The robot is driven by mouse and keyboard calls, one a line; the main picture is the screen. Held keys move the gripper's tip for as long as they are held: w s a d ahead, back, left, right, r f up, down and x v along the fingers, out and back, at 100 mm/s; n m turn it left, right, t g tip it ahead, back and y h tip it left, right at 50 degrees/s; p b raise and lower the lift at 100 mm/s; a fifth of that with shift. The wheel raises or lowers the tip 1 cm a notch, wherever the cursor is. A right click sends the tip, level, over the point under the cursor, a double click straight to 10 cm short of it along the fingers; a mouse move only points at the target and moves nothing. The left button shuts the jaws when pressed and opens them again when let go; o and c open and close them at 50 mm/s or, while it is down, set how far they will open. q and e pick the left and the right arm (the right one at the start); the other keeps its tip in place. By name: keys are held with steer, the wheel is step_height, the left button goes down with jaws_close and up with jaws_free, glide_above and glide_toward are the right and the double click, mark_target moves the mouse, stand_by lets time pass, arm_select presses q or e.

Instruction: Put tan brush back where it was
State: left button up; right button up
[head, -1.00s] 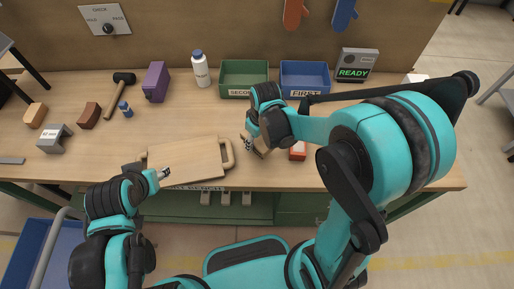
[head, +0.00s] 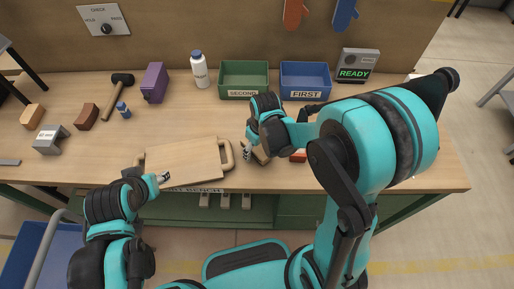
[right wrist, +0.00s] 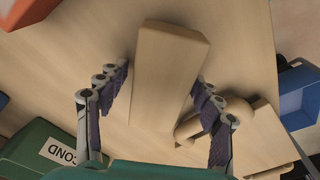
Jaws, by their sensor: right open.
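A tan, block-shaped piece (right wrist: 168,75), which I take for the tan brush, lies between my right gripper's fingers in the right wrist view. No bristles show. In the head view it is mostly hidden behind the right gripper (head: 252,152), near the table's front edge. My right gripper (right wrist: 160,105) is open, with a finger on each side of the piece; gaps show beside it. My left gripper (head: 163,178) is at the front edge of the wooden board; its fingers are too small to read.
The wooden board (head: 183,160) with handles lies left of the right gripper. An orange-red block (head: 298,156) is close on its right. Green SECOND (head: 243,94) and blue FIRST (head: 304,95) bins stand behind. A hammer, bottle and several blocks occupy the left; mid-table is clear.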

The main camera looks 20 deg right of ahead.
mark_target(260, 149)
steer(key=shift+r, duration=0.1)
steer(key=shift+r+p, duration=0.35)
step_height(260, 149, up, 11)
steer(key=s+p, duration=0.1)
steer(key=p, duration=0.3)
steer(key=s+d+r+m+t, duration=0.4)
steer(key=s+r+m+t, duration=0.1)
steer(key=s, duration=0.4)
step_height(260, 149, up, 2)
steer(key=shift+s+d+r+m+t+h, duration=0.15)
steer(key=shift+d+r+m+t+h, duration=0.15)
steer(key=shift+d+m+t, duration=0.15)
steer(key=shift+a+f, duration=0.1)
steer(key=shift+f, duration=0.05)
